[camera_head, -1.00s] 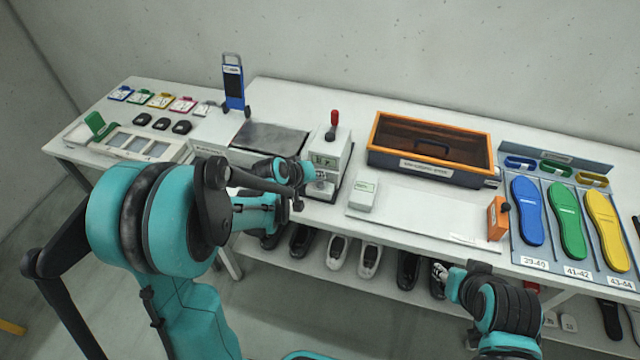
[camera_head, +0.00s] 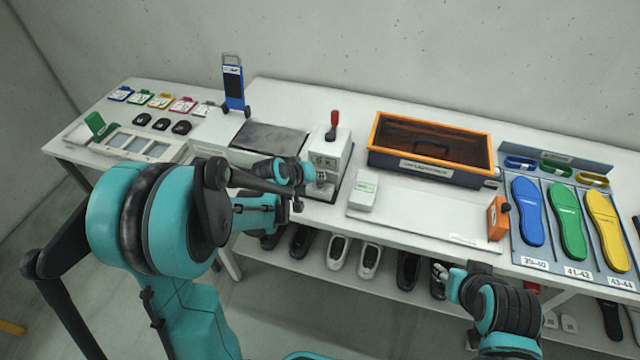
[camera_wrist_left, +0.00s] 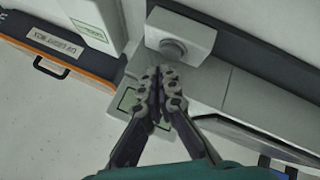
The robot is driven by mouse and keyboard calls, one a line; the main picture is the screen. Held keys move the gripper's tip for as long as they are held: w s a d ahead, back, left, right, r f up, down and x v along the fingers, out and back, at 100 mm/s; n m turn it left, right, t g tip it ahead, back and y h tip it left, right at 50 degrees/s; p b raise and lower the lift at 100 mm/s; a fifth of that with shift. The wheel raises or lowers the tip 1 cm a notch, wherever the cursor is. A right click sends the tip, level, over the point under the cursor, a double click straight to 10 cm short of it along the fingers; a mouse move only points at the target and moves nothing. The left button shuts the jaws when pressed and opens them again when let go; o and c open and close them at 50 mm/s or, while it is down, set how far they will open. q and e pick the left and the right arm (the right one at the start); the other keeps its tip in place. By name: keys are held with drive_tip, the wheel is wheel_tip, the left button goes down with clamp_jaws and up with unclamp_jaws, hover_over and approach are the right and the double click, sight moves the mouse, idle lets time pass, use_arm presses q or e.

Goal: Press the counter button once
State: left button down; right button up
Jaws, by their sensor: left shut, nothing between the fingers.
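In the left wrist view, a round grey button (camera_wrist_left: 173,48) sits on a white block. My left gripper (camera_wrist_left: 163,78) is shut and empty, its fingertips just short of the button in that picture. I cannot tell whether they touch it. In the head view my left gripper (camera_head: 307,172) is at the counter's front and partly covers its lower part. My right gripper (camera_head: 440,270) is low in front of the table, its fingers too small to judge.
A small white box (camera_head: 364,187) with a green label stands right of the counter. Behind it is an orange-rimmed box (camera_head: 436,178). A white board (camera_head: 420,215) lies in front. Coloured insoles (camera_head: 528,210) lie at the right; shoes (camera_head: 338,250) stand on the shelf below.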

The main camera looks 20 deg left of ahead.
sight(318, 186)
use_arm(q)
drive_tip(key=shift+f, duration=0.35)
drive_tip(key=shift+f+b, duration=0.55)
drive_tip(key=shift+b, duration=0.2)
idle(0.3)
drive_tip(key=shift+r, duration=0.15)
drive_tip(key=shift+r+p, duration=0.7)
drive_tip(key=shift+r, duration=0.1)
wheel_tip(318, 186, up, 5)
drive_tip(key=p, duration=0.4)
drive_tip(key=shift+r, duration=0.1)
idle(0.8)
